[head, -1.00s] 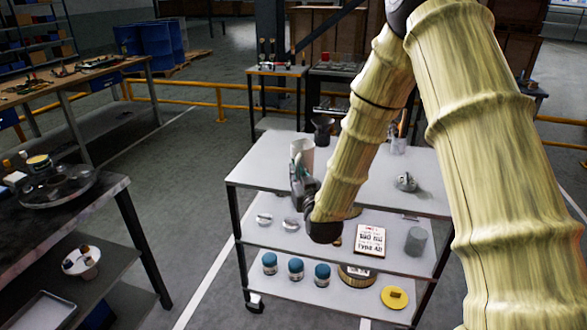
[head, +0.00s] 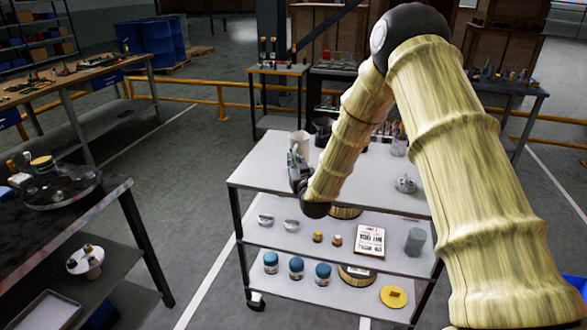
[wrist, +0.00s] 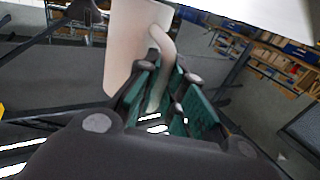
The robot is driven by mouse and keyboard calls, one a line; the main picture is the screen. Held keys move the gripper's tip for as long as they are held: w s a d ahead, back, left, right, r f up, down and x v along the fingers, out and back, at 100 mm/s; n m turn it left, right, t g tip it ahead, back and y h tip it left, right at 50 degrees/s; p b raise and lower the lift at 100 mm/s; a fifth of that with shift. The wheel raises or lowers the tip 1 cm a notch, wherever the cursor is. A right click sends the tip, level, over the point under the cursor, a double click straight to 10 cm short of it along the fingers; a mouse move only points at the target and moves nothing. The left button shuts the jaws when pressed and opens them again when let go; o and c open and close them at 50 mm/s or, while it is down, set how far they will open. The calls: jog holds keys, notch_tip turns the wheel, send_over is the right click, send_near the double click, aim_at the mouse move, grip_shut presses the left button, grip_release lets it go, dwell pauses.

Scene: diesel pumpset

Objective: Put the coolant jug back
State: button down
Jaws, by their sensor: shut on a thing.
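The coolant jug is a pale, cream-white vessel (head: 300,141) with a loop handle. In the wrist view the jug (wrist: 128,45) fills the upper left, its handle curving down between my green-padded fingers. My gripper (head: 297,162) is shut on that handle; it also shows in the wrist view (wrist: 170,88). In the head view the jug is over the left part of the grey cart's top shelf (head: 262,170), looking upright. I cannot tell whether its base touches the shelf; my gripper hides its lower part.
A dark funnel-like vessel (head: 322,130) stands just right of the jug. A small metal part (head: 405,184) sits on the top shelf at right. Lower shelves hold blue-capped jars (head: 296,268), a labelled box (head: 370,241) and a grey cylinder (head: 415,241). A dark workbench (head: 75,225) is at left.

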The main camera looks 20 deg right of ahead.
jog(key=shift+f, duration=1.25)
jog(key=shift+f, duration=0.2)
jog(key=c, duration=1.5)
grip_release()
jog(key=shift+r, duration=0.1)
